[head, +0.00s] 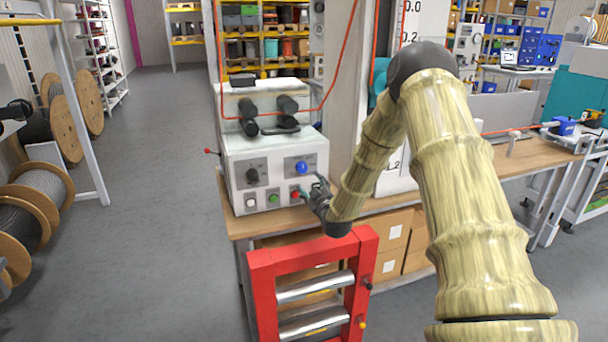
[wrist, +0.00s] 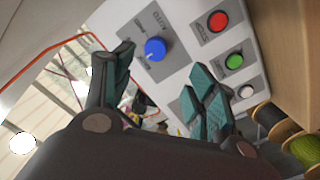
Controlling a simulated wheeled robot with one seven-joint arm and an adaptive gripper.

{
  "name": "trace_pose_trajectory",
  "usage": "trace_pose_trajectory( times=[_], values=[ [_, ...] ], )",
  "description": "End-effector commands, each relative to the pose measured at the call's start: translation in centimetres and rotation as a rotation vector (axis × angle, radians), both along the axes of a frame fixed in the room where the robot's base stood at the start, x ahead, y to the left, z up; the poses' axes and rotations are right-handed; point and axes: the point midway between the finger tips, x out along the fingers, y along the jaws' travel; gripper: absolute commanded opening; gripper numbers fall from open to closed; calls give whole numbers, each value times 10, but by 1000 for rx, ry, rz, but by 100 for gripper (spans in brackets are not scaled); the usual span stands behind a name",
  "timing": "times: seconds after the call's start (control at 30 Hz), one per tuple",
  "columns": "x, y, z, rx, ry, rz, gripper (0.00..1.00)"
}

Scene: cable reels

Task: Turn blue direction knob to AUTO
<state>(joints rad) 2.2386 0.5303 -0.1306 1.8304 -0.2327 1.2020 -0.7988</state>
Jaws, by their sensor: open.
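The blue direction knob (head: 302,167) sits on a grey plate at the upper right of the white control box's front panel. In the wrist view the blue knob (wrist: 155,49) shows a white pointer mark on its lower left side, and the word AUTO is on the plate above it. My gripper (head: 318,184) is in front of the panel, just right of and below the knob. In the wrist view my gripper (wrist: 160,75) has its teal-padded fingers spread wide, one on each side below the knob, with nothing between them. I see no contact with the knob.
The panel also has a red button (wrist: 218,21), a green button (wrist: 235,62), a white button (head: 251,202) and a black knob (head: 252,175). The box stands on a wooden bench (head: 232,221). A red roller frame (head: 262,290) stands in front. Open floor lies left.

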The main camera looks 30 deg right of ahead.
Motion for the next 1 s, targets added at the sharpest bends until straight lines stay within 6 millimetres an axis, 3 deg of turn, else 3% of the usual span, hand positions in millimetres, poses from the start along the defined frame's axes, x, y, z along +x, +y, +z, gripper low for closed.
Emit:
trace_pose_trajectory(
  times=[0.23,0.7,1.0],
  values=[
    [19,-11,7,-12,-12,-5,57],
    [87,-29,6,-10,-11,-4,57],
    [104,-34,5,-9,-10,-3,57]
  ],
)
